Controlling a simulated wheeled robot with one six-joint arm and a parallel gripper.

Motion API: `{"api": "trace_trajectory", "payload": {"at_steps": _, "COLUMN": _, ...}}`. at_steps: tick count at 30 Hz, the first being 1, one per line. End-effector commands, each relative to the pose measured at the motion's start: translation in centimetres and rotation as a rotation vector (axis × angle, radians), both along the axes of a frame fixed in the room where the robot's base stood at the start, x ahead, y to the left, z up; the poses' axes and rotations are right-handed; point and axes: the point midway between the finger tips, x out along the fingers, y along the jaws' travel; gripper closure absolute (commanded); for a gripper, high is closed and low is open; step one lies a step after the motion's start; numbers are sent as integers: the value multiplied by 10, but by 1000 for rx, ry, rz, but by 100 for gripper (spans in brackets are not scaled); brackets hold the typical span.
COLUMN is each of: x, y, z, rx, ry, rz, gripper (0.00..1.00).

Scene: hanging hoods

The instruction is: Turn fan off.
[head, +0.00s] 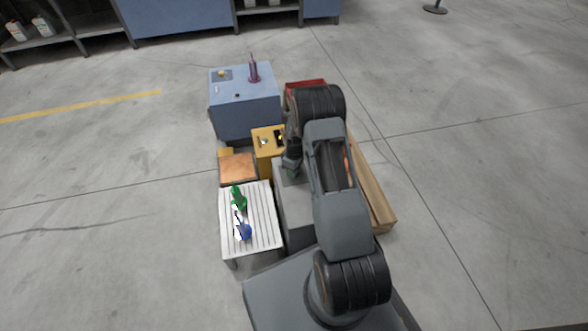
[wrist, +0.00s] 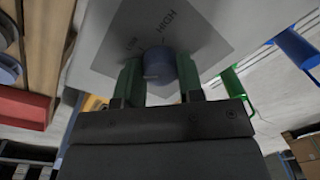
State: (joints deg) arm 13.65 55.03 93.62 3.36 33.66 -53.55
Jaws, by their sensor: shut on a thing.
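The control knob (wrist: 160,66) is a round, dark blue-grey dial on a pale square plate (wrist: 205,35) in the wrist view. The plate carries the words LOW and HIGH; any other label is hidden or out of view. My gripper (wrist: 159,72) has its two green fingers on either side of the knob, shut on it. In the head view my gripper (head: 291,168) points down over a grey box (head: 294,215), and my arm hides the knob there. I cannot make out the fan itself or clearly read the knob's setting.
A slatted white table (head: 262,235) holds green (head: 237,198) and blue (head: 243,230) items left of my gripper. A yellow box (head: 265,143) and a blue cabinet (head: 245,115) stand behind. A wooden crate (head: 372,190) lies right of my arm. Open floor surrounds the group.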

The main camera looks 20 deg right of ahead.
Motion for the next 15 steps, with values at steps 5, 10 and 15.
{"api": "trace_trajectory", "payload": {"at_steps": 5, "x": 0, "y": 0, "z": 0, "rx": 0, "ry": 2, "rz": 144, "gripper": 89}}
{"api": "trace_trajectory", "payload": {"at_steps": 10, "x": -1, "y": 0, "z": 0, "rx": 0, "ry": 3, "rz": 256, "gripper": 89}}
{"api": "trace_trajectory", "payload": {"at_steps": 15, "x": -1, "y": 0, "z": 0, "rx": 1, "ry": 3, "rz": 338, "gripper": 89}}
